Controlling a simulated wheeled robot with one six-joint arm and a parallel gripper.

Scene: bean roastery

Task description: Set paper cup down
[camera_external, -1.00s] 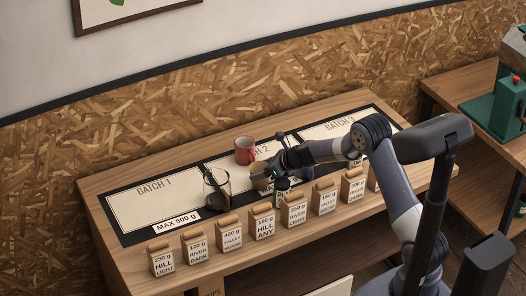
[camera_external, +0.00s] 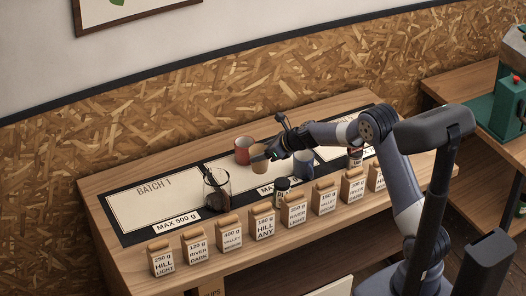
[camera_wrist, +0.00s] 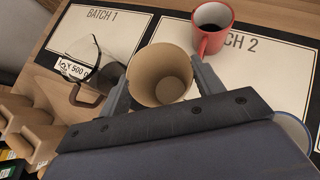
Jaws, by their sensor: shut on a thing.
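The tan paper cup (camera_external: 259,160) is held upright by my gripper (camera_external: 268,154) over the batch 2 area, just in front of the red mug. In the wrist view the open mouth of the paper cup (camera_wrist: 160,78) faces the camera and looks empty, with a finger of my gripper (camera_wrist: 163,88) on each side of it. The fingers are shut on the cup. I cannot tell whether the cup's bottom touches the board.
A red mug (camera_external: 243,147) with dark liquid stands behind the cup. A glass jug (camera_external: 217,190) stands at left, a blue cup (camera_external: 304,163) at right. Several labelled bags (camera_external: 263,224) line the front edge. The batch 1 card (camera_external: 145,203) is mostly clear.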

